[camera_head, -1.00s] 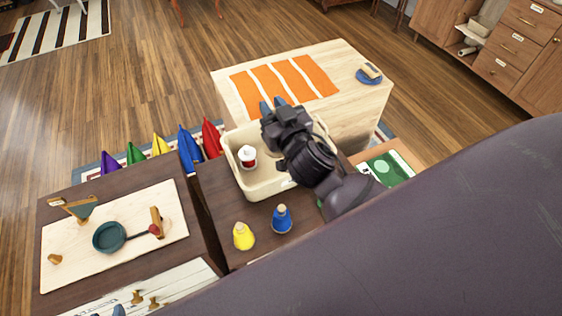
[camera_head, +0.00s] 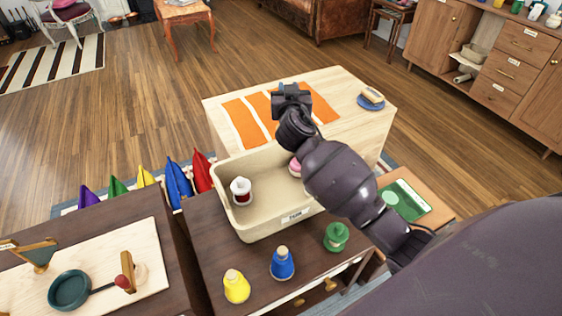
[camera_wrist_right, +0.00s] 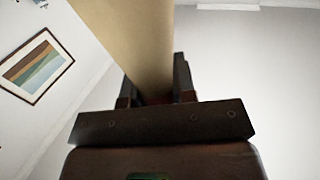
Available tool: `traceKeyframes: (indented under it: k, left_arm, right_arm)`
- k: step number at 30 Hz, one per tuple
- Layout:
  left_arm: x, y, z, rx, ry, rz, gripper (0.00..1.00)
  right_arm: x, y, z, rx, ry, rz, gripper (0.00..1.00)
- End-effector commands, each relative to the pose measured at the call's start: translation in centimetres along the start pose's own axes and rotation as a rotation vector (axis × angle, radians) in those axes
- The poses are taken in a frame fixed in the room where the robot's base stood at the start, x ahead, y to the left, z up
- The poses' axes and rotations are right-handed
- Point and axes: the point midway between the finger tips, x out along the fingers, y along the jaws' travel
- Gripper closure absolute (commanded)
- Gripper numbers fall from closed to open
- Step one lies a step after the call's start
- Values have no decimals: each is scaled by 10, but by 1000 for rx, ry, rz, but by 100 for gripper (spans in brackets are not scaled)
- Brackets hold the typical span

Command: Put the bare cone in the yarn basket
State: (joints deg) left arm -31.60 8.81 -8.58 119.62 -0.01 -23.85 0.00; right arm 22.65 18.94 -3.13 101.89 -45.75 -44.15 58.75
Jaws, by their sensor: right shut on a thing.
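My right gripper (camera_head: 287,88) is beyond the far side of the cream yarn basket (camera_head: 262,229), over the striped edge of the light wooden table. It is shut on a plain tan piece, the bare cone (camera_wrist_right: 130,42), which fills the space between the fingers in the right wrist view. In the head view the gripper hides the cone. The basket stands on the dark cabinet and holds a white-and-red cone (camera_head: 241,192) and a pink one (camera_head: 295,167), partly hidden by my right arm. My left gripper is not in view.
Yellow (camera_head: 236,288), blue (camera_head: 282,264) and green (camera_head: 337,237) yarn cones stand in front of the basket. A cream board (camera_head: 145,240) with a teal pan (camera_head: 70,290) lies at left. Orange strips (camera_head: 243,123) lie on the light table (camera_head: 352,92). The basket's middle looks clear.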

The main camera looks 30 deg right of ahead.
Motion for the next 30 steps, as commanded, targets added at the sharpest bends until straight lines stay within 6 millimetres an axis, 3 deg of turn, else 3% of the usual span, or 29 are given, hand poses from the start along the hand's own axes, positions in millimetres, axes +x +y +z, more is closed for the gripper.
traceKeyframes:
  k: [1, 12, 21, 30]
  left_arm:
    - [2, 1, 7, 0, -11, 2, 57]
    - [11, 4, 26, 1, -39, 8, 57]
    - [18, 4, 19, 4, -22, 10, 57]
    - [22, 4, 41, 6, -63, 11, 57]
  right_arm:
    - [0, 1, 20, -7, -9, 1, 100]
    - [-1, 0, 98, -8, -10, -1, 100]
    - [0, 1, 120, -3, -3, -1, 100]
    - [-1, 1, 167, -6, -8, -1, 100]
